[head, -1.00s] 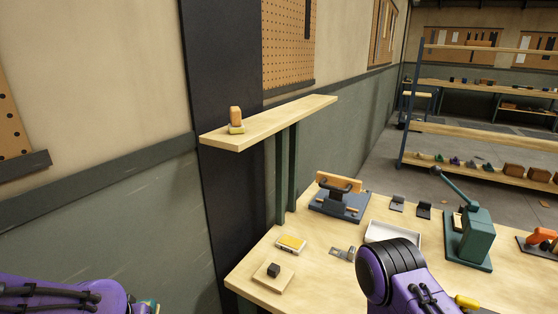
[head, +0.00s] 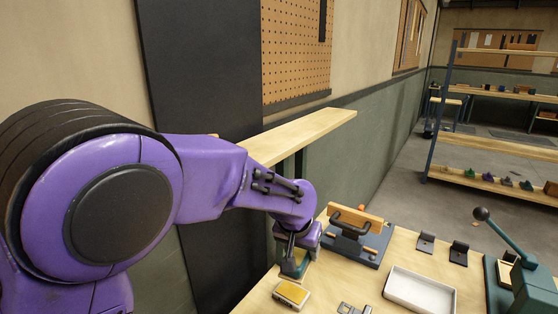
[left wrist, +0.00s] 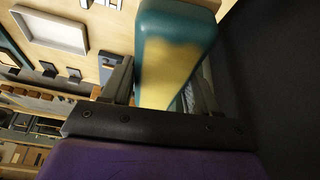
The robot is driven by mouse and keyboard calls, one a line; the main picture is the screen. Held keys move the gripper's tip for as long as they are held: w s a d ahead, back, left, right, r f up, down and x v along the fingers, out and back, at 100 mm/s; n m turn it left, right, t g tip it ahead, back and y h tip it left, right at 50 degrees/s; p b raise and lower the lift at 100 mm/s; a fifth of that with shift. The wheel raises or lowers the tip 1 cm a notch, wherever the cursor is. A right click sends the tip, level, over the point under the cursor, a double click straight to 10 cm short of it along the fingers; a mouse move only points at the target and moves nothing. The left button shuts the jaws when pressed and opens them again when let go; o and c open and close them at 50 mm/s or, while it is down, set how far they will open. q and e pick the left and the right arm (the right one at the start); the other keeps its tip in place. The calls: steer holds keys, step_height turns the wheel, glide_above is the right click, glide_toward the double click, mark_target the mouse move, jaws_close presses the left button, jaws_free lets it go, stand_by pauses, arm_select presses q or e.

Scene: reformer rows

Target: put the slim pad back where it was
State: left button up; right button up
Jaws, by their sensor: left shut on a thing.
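My left gripper (head: 296,250) is shut on a teal pad with a yellow patch (left wrist: 176,45), which I take for the slim pad. In the left wrist view the pad sits between the two fingers and sticks out past them. In the head view the pad (head: 295,265) hangs under the gripper, over the left part of the workbench, between the wall shelf's end and a yellow-topped block (head: 291,293). I cannot tell whether it touches the bench. My right gripper is out of view.
The wall shelf (head: 305,133) is partly hidden by my left arm. A clamp-like fixture (head: 357,235) stands close right of the gripper. A white tray (head: 420,290), dark brackets (head: 426,243) and a green lever press (head: 520,270) stand farther right.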

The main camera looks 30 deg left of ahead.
arm_select(q)
steer(key=s+a+r+m+p, duration=0.1)
steer(key=s+a+r, duration=0.1)
steer(key=r, duration=1.7)
steer(key=s+a+r+m+p, duration=0.1)
steer(key=a+r+p, duration=0.1)
steer(key=r, duration=1.7)
steer(key=p, duration=0.5)
glide_toward(265, 144)
steer(key=shift+w+d+f+h, duration=0.15)
steer(key=shift+w+f+h, duration=0.25)
steer(key=shift+w+f, duration=0.45)
steer(key=shift+f, duration=0.1)
steer(key=f, duration=0.3)
steer(key=shift+w+a+f, duration=0.1)
steer(key=shift+a+f, duration=0.15)
steer(key=shift+f, duration=0.15)
